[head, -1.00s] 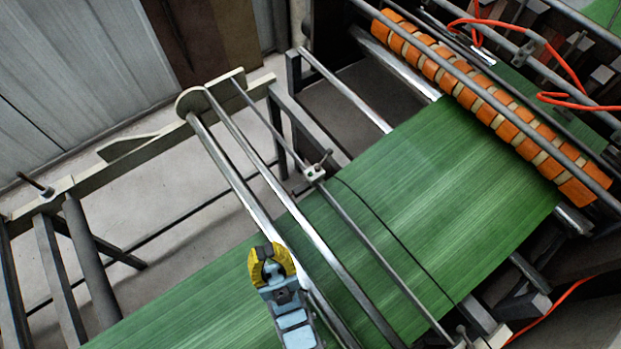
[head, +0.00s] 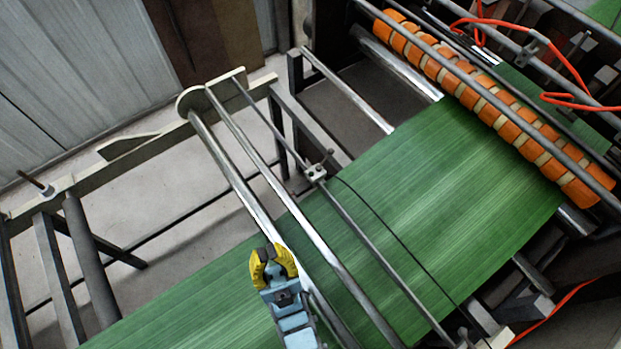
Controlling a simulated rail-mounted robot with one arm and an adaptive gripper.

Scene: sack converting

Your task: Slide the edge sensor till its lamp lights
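The small pale block clamped on a thin cross bar (head: 375,245), near the far left edge of the green web (head: 430,190), looks like the edge sensor (head: 316,173). A small dark stem or knob stands up from it. No lit lamp can be made out on it. My gripper (head: 271,250), with yellow fingers and a pale blue body, is over the web at bottom centre. It is in front of the sensor in the picture, below and left of it, and clear of it. Its fingertips look apart, with nothing seen between them.
A thin black line (head: 400,235) runs across the web from near the sensor. Orange segmented rollers (head: 480,100) and red hoses (head: 565,70) are at upper right. A pale side frame (head: 90,178) is at left.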

